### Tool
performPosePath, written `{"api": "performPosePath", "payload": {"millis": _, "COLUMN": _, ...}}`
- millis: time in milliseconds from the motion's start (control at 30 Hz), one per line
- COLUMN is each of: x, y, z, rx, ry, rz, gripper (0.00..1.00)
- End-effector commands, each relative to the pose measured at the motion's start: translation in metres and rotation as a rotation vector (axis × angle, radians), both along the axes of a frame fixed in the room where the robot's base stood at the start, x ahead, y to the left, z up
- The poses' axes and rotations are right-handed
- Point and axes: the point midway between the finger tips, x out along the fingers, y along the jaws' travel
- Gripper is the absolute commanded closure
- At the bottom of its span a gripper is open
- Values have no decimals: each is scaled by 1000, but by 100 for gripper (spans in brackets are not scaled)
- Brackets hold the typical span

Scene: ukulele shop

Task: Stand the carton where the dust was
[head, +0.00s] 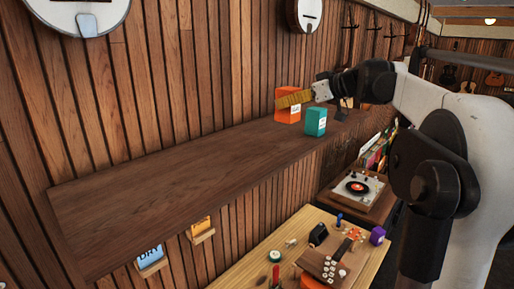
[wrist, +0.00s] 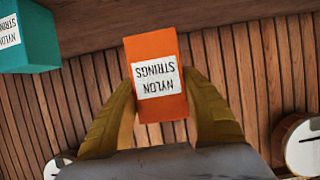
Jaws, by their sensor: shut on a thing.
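An orange carton (head: 285,115) with a white label is at the far right part of the dark wooden wall shelf (head: 170,187). In the wrist view the orange carton (wrist: 172,106) reads "NYLON STRINGS" upside down. My gripper (head: 283,100) is shut on it, with one yellow finger on each side. The carton looks upright; I cannot tell whether its base touches the shelf. A teal carton (head: 316,123) with the same kind of label stands close beside it, nearer the shelf's front edge; it also shows in the wrist view (wrist: 30,45). I see no dust patch.
The left and middle of the shelf are bare. Below are a wooden table (head: 250,272) with several small items, a purple box (head: 377,236) and a record player (head: 358,188). Small wall holders (head: 201,230) hang under the shelf. Banjo-like instruments (head: 305,13) hang above.

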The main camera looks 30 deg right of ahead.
Motion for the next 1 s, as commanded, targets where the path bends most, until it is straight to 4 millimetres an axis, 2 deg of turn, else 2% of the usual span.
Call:
{"api": "performPosePath", "payload": {"millis": 200, "x": -13, "y": 55, "z": -30, "rx": 1, "ry": -1, "rz": 3, "gripper": 82}}
{"api": "performPosePath", "payload": {"millis": 400, "x": -20, "y": 90, "z": -53, "rx": 1, "ry": 0, "rz": 2, "gripper": 82}}
{"api": "performPosePath", "payload": {"millis": 567, "x": -22, "y": 97, "z": -62, "rx": 0, "ry": 0, "rz": 0, "gripper": 82}}
{"api": "performPosePath", "payload": {"millis": 800, "x": -22, "y": 97, "z": -95, "rx": 0, "ry": 0, "rz": 0, "gripper": 82}}
{"api": "performPosePath", "payload": {"millis": 1000, "x": -22, "y": 97, "z": -99, "rx": 0, "ry": 0, "rz": 0, "gripper": 82}}
